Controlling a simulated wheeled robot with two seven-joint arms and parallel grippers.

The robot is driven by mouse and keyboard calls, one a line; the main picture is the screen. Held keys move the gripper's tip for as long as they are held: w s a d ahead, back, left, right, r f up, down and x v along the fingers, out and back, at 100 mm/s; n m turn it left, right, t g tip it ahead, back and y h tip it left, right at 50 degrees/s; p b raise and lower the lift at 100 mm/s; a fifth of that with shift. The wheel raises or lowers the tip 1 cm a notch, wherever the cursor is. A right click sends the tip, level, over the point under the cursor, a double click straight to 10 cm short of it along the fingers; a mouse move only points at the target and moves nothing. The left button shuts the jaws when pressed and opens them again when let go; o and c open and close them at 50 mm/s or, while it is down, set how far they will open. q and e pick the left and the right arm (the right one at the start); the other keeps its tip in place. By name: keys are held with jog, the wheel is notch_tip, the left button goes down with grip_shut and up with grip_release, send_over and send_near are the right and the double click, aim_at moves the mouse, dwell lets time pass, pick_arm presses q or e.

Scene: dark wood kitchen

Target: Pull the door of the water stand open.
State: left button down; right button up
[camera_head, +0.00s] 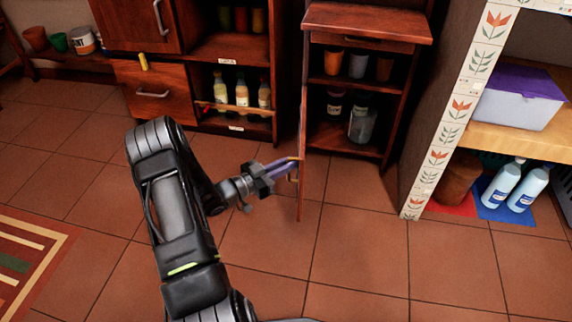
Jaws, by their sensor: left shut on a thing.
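The water stand (370,25) is a dark wood cabinet at the upper middle, with shelves inside. Its door (302,120) stands swung out toward me and is seen nearly edge-on. My left gripper (291,163) is shut on the door's handle (293,178), a small brass-coloured piece at the lower front part of the door. The fingers partly hide the handle. The stand's inside is in plain view, with cups (358,65) on the upper shelf and a glass jar (362,122) on the lower one. My right gripper is not in view.
A cabinet with bottles (242,92) and drawers (158,92) stands to the left. A tiled pillar (440,140) and a shelf with a purple-lidded box (515,97) are at the right. A striped rug (25,250) lies lower left. The tiled floor (360,240) before the stand is clear.

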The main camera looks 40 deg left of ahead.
pick_arm(q)
jog(key=c, duration=1.5)
grip_release()
jog(key=shift+w+a+r, duration=0.25)
jog(key=shift+w+a, duration=0.1)
jog(key=shift+w, duration=0.1)
jog(key=shift+s+d, duration=0.1)
jog(key=shift+d, duration=0.05)
jog(key=p+v, duration=0.1)
jog(key=v, duration=0.4)
jog(key=p+v, duration=0.1)
jog(key=v, duration=0.2)
jog(key=shift+f+p, duration=0.25)
jog(key=shift+p, duration=0.05)
jog(key=shift+f, duration=0.1)
